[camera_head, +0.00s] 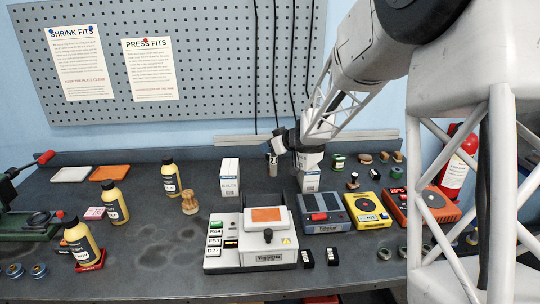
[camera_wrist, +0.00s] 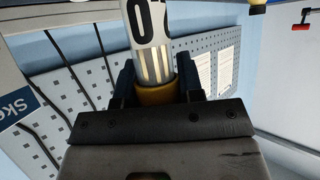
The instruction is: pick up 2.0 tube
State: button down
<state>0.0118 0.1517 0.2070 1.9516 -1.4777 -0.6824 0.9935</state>
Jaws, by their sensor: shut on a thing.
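In the wrist view a clear tube (camera_wrist: 157,66) with a white label stands between the dark fingers of my gripper (camera_wrist: 157,88). The label shows a large "0" and part of another mark, cut off by the top edge. The tube has a yellow-orange end (camera_wrist: 156,94) close to the gripper, and pale strips show inside it. My gripper is shut on this tube. In the head view my gripper (camera_head: 277,150) is over the back of the bench, and the tube is too small there to read.
White boxes (camera_head: 230,178) stand near my gripper. In front are a grey device with an orange-topped tray (camera_head: 266,214), a blue-grey unit (camera_head: 325,213), a yellow unit (camera_head: 367,211) and an orange-red unit (camera_head: 420,208). Yellow bottles (camera_head: 171,179) stand left. A pegboard (camera_head: 200,60) is behind.

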jog(key=shift+r, duration=0.4)
jog(key=shift+r, duration=0.15)
